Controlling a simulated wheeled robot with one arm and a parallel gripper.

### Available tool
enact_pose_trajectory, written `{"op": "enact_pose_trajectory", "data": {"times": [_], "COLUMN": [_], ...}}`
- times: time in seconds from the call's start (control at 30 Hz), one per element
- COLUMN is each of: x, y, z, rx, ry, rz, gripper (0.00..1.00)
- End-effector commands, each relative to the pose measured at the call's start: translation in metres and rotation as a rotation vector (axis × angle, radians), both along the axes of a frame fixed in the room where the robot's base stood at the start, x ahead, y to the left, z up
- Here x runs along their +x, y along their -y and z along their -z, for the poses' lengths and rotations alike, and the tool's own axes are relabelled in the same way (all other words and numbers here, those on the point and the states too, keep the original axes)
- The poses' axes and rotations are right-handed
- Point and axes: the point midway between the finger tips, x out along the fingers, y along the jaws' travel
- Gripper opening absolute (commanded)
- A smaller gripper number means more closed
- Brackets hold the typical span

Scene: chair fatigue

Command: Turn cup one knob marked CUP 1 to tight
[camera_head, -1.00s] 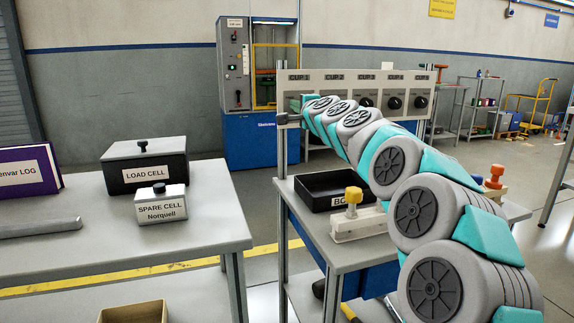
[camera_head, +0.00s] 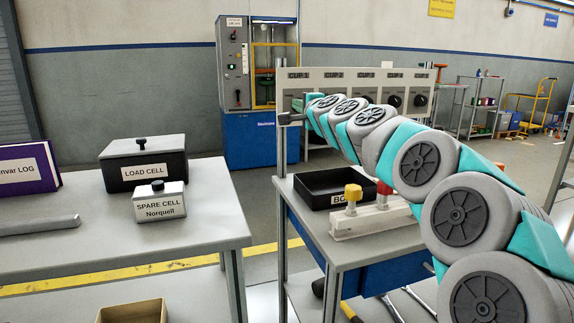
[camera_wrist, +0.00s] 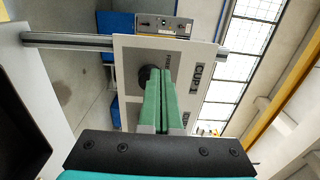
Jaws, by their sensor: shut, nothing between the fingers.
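The knob panel (camera_head: 340,77) stands upright behind the small table. Its CUP 1 label (camera_head: 298,74) shows at the left end, but my arm hides the knob below it in the head view. In the wrist view, the CUP 1 label (camera_wrist: 203,82) appears sideways on the white panel. A dark round knob (camera_wrist: 143,76) shows partly behind the fingers, beside a partly hidden marking. My gripper (camera_wrist: 160,70) is shut and empty, its green fingers pointing at the panel and overlapping the knob. I cannot tell whether the tips touch it.
More dark knobs (camera_head: 420,99) sit along the panel to the right. A black tray (camera_head: 318,197) and a pale block with a yellow-topped post (camera_head: 353,193) stand on the table below my arm. Another table at left holds the load cell box (camera_head: 150,175).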

Motion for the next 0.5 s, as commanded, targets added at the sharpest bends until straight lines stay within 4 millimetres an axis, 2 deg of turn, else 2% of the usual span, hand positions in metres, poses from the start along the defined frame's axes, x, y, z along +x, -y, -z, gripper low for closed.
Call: {"op": "enact_pose_trajectory", "data": {"times": [0.2,0.5], "x": [-0.021,-0.022], "y": [0.007,0.007], "z": [-0.001,-0.001], "rx": [-0.001,-0.004], "ry": [0.001,0.001], "rz": [0.0,0.0], "gripper": [0.0,0.0]}}
